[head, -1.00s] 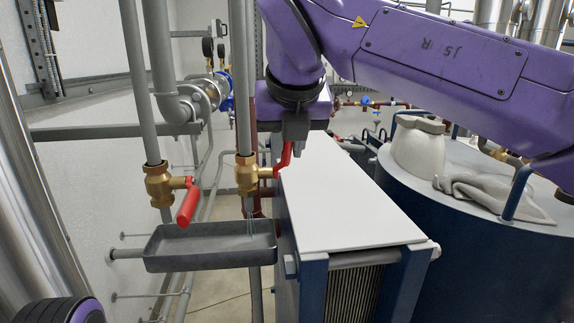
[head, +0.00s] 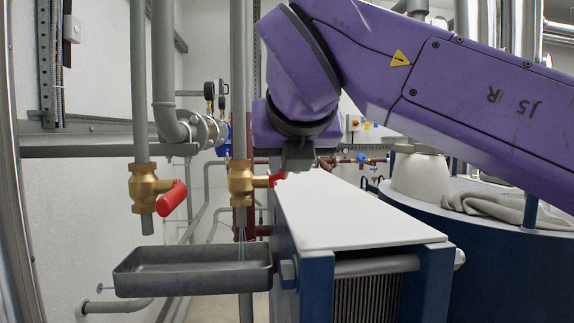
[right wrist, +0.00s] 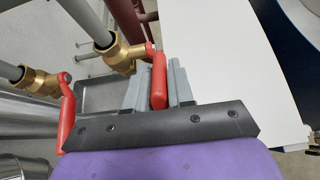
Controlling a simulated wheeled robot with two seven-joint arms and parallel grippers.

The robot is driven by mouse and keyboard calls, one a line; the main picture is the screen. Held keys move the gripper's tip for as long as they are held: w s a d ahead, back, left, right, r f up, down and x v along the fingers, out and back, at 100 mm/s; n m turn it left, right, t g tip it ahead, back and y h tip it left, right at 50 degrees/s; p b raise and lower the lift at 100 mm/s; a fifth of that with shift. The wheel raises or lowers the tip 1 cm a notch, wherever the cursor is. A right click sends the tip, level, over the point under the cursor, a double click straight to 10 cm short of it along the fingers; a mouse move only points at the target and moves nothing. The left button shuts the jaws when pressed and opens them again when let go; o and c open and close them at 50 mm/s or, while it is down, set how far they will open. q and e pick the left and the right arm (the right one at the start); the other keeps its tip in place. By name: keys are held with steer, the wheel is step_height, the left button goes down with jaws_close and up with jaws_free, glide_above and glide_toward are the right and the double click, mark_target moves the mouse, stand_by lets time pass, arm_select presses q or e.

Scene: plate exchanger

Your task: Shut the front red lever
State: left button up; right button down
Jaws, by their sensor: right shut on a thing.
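Two brass valves with red levers sit on vertical grey pipes in the head view. The left valve (head: 143,187) has its red lever (head: 172,198) sticking out toward me, and nothing touches it. The right valve (head: 240,181) has a red lever (head: 277,179) pointing right, mostly hidden by my right gripper (head: 298,160). In the right wrist view, the grey fingers of that gripper (right wrist: 158,90) are shut around the right valve's lever (right wrist: 159,78). The other lever (right wrist: 68,118) lies left of the gripper. A thin clear stream seems to fall below the right valve. My left gripper is out of view.
A grey tray (head: 190,286) sits below both valves. The white-topped exchanger with blue frame (head: 350,219) stands just right of the right valve. A blue tank (head: 480,260) with a grey cloth (head: 490,206) is farther right. Pipes and gauges crowd behind.

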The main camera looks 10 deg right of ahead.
steer(key=shift+r, duration=0.1)
steer(key=c, duration=1.1)
jaws_free()
steer(key=shift+w, duration=0.1)
steer(key=shift+c, duration=0.2)
steer(key=shift+o, duration=0.4)
steer(key=shift+w, duration=0.15)
steer(key=v, duration=1)
steer(key=shift+s, duration=0.25)
